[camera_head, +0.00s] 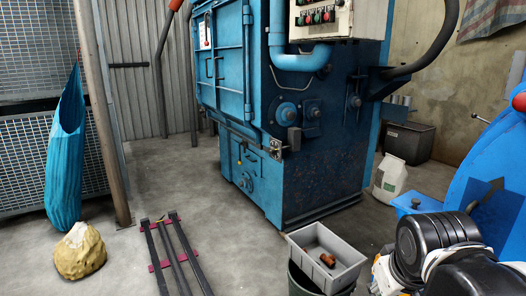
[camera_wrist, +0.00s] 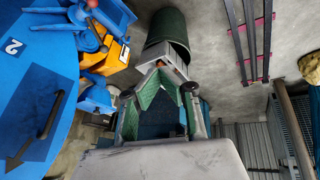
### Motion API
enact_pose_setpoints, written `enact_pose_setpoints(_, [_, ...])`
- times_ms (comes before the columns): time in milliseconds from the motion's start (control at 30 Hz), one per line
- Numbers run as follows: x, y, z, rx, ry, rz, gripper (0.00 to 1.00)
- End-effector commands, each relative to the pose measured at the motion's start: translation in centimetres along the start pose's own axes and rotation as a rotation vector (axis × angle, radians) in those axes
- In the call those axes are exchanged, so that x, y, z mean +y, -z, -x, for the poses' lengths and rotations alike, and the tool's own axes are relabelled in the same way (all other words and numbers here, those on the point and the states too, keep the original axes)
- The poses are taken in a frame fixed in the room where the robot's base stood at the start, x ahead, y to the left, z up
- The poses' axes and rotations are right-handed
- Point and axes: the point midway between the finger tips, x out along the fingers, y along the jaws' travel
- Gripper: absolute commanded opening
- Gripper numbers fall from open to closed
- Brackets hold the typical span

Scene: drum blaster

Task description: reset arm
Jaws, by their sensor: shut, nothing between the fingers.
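My gripper (camera_wrist: 160,68) shows in the wrist view with its fingers drawn together at the tips and nothing held. It hangs in front of a dark green bin (camera_wrist: 168,28), with floor behind. In the head view black and white parts of my arm (camera_head: 440,245) fill the lower right corner, and the fingers cannot be made out there. The blue drum blaster (camera_head: 235,90) stands at the back centre with its panelled door shut.
A grey tray (camera_head: 342,268) holding a brown piece (camera_head: 327,260) sits on a dark bin. A blue round part (camera_head: 495,165) stands close at right. Rails (camera_head: 172,255) and a tan sack (camera_head: 80,252) lie on the floor at left.

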Motion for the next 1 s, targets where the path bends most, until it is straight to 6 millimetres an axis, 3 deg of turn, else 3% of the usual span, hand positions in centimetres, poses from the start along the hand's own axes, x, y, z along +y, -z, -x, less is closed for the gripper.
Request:
enact_pose_setpoints(433, [-3.6,-2.8,2.3,0.164,0.083,-0.145,0.00])
enact_pose_setpoints(767, [-2.7,-0.1,7.5,0.163,0.082,-0.146,0.00])
enact_pose_setpoints(1000, [-1.9,2.3,12.4,0.163,0.082,-0.145,0.00])
